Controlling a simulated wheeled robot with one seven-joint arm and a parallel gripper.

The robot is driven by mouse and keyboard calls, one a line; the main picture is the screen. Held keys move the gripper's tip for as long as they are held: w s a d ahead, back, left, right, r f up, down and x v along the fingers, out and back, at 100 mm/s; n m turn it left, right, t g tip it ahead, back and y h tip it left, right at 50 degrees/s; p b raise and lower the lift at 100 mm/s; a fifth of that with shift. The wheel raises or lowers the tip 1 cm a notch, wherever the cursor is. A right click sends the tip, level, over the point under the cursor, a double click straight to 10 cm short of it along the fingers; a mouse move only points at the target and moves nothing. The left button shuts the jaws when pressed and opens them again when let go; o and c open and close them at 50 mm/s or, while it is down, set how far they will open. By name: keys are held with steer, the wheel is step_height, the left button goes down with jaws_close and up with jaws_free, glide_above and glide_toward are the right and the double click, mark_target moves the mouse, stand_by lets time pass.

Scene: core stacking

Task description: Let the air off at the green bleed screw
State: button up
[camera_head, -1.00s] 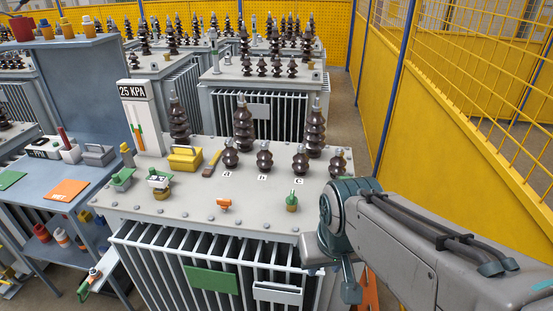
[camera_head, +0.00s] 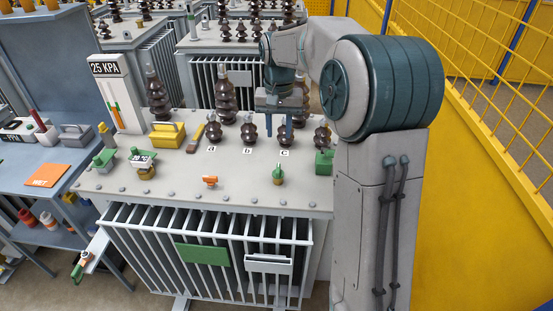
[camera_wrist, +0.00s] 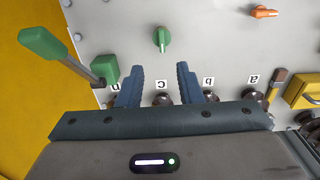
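A small green knob (camera_head: 278,173) on a short fitting stands upright on the grey transformer lid (camera_head: 235,185), in front of bushing c; I take it for the bleed screw. It also shows top centre in the wrist view (camera_wrist: 162,38). My gripper (camera_head: 279,128) is above bushing c (camera_head: 285,134), behind the green knob and apart from it. In the wrist view my gripper (camera_wrist: 160,82) has its two blue fingers well apart, label c between them. It holds nothing.
Bushings (camera_head: 248,132) crowd behind. A gauge reads 25 KPA (camera_head: 105,68). A yellow fence (camera_head: 490,170) bounds the right.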

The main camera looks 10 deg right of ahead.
mark_target(278, 168)
steer(key=f, duration=0.9)
steer(key=w+f, duration=0.1)
steer(key=f, duration=0.4)
steer(key=shift+w+p, duration=0.1)
steer(key=shift+p, duration=0.3)
jaws_close()
